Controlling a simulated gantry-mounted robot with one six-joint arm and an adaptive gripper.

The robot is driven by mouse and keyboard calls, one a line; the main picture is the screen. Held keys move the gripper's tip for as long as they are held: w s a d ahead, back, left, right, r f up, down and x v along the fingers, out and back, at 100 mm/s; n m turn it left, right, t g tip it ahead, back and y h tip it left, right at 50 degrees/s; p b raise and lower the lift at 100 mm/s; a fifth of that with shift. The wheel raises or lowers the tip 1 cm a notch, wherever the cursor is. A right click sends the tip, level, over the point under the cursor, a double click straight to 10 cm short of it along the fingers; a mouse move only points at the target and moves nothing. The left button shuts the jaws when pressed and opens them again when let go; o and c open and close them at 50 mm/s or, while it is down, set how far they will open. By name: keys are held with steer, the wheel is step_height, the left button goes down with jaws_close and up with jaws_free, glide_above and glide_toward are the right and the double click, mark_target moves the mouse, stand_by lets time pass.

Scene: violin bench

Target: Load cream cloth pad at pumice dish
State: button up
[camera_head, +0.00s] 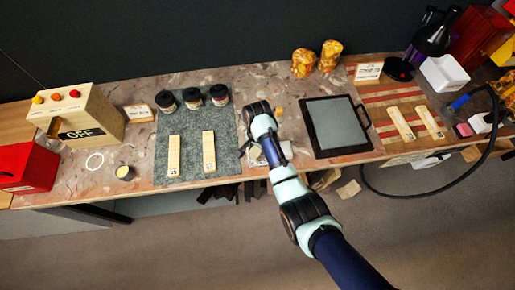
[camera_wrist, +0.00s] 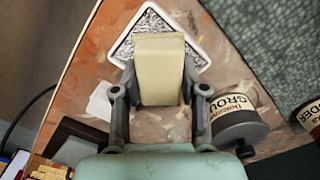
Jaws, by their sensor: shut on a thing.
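The cream cloth pad (camera_wrist: 160,70) is a pale block gripped between the two fingers of my gripper (camera_wrist: 160,95) in the wrist view. Its far end overlaps the pumice dish (camera_wrist: 198,58), a white-rimmed, diamond-turned tray with a grey, rough-textured bed. I cannot tell whether the pad touches the bed. In the head view my arm covers the pad and most of the dish; a pale part of the dish (camera_head: 256,159) shows beside the arm near the bench's front edge.
A grey-green mat (camera_head: 190,145) with two wooden strips and several dark jars (camera_head: 192,98) lies to the left. In the wrist view, a jar labelled GROUND (camera_wrist: 232,110) is close to the right finger. A dark-framed tablet-like panel (camera_head: 336,127) lies right of my arm.

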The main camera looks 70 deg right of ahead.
steer(key=shift+f, duration=0.65)
stand_by(1.9)
steer(key=shift+r, duration=0.1)
step_height(320, 180, up, 7)
steer(key=p, duration=0.7)
steer(key=shift+r+p, duration=0.1)
steer(key=shift+p, duration=0.2)
